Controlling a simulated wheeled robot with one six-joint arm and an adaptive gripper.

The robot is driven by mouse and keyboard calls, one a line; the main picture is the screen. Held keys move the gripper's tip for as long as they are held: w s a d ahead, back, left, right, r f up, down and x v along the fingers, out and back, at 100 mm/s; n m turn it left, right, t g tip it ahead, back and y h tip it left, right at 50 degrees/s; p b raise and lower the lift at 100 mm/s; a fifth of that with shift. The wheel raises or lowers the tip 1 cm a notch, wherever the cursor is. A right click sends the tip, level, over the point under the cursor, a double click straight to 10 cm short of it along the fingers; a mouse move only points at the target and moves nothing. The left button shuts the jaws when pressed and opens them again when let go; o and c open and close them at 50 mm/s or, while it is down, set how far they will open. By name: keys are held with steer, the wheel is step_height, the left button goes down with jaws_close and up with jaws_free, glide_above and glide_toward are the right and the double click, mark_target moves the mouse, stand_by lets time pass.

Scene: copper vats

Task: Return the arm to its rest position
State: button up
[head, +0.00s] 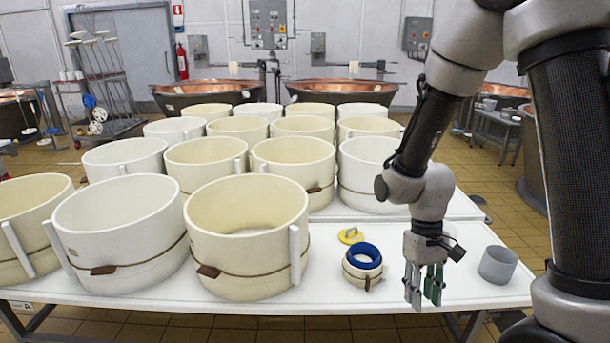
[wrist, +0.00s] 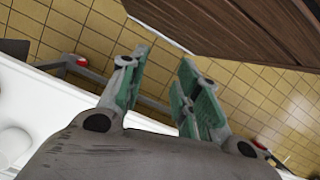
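My gripper (head: 424,286) hangs from my arm at the right of the head view, fingers pointing down, near the front edge of the white table (head: 345,291). Its green-padded fingers stand apart with nothing between them. The wrist view also shows my gripper (wrist: 163,92) with a clear gap between the fingers and tiled floor beyond. My arm is bent and reaches down over the table's right part. Whether the fingertips touch the table cannot be told.
A small cream ring mould with a blue ring (head: 363,257) and a yellow piece (head: 351,236) lie left of my gripper. A grey cup (head: 497,265) stands to its right. Several large cream tubs (head: 247,275) fill the table's left and middle. Copper vats (head: 340,91) stand behind.

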steer(key=s+d+r+m+t, duration=0.1)
steer(key=s+d+r+t, duration=0.1)
steer(key=r, duration=0.6)
steer(key=s+d+r+t, duration=0.2)
steer(key=d+r, duration=0.3)
steer(key=r, duration=0.3)
steer(key=s+d+r+m+t, duration=0.1)
steer(key=s+d+r+t, duration=0.2)
steer(key=r, duration=0.6)
steer(key=shift+d+m+t, duration=0.3)
steer(key=shift+d+t, duration=0.1)
steer(key=shift+d, duration=0.1)
steer(key=shift+r, duration=0.1)
